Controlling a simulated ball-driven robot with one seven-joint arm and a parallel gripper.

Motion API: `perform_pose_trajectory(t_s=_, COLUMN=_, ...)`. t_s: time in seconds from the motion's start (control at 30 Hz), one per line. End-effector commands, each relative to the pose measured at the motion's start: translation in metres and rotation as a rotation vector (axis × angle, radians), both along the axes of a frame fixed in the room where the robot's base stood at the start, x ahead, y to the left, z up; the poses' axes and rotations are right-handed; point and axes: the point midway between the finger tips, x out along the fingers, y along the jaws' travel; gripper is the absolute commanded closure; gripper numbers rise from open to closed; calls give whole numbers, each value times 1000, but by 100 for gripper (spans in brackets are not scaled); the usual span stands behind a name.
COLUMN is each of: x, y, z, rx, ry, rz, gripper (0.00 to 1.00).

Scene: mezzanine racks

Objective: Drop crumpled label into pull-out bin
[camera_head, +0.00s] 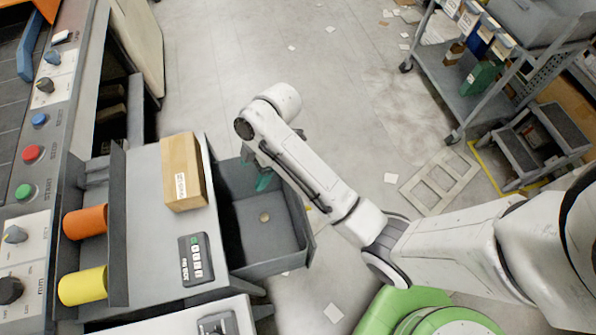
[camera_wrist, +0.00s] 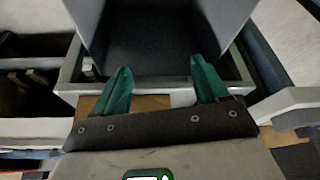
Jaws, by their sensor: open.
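The pull-out bin (camera_head: 303,222) is an open grey drawer that juts from the right side of the grey workstation in the head view. A small tan, crumpled-looking piece (camera_head: 265,217) lies on its floor; it is probably the label, but is too small to be sure. My gripper (camera_head: 263,181) is over the far part of the bin, with its teal fingers pointing down. In the wrist view my gripper (camera_wrist: 163,82) has its two green fingers spread wide with nothing between them. The bin's dark inside shows beyond them there, and no label is visible.
A cardboard box (camera_head: 183,172) stands on the workstation top beside the bin, with a keypad (camera_head: 196,259) nearer. Orange (camera_head: 86,222) and yellow (camera_head: 83,286) cylinders lie at left. A grey cart (camera_head: 470,85) stands at upper right. Paper scraps litter the open floor.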

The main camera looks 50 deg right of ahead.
Motion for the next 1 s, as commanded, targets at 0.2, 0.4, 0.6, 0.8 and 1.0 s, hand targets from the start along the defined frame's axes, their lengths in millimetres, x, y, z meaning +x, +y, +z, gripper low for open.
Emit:
perform_pose_trajectory(t_s=0.2, x=-4, y=-13, z=33, rx=-1, ry=-2, rz=1, gripper=26)
perform_pose_trajectory(t_s=0.4, x=-7, y=-18, z=45, rx=0, ry=0, rz=1, gripper=26)
perform_pose_trajectory(t_s=0.6, x=-7, y=-18, z=47, rx=0, ry=0, rz=1, gripper=26)
perform_pose_trajectory(t_s=0.8, x=-7, y=-18, z=46, rx=0, ry=0, rz=1, gripper=26)
perform_pose_trajectory(t_s=1.0, x=-11, y=-16, z=44, rx=1, ry=9, rz=-19, gripper=26)
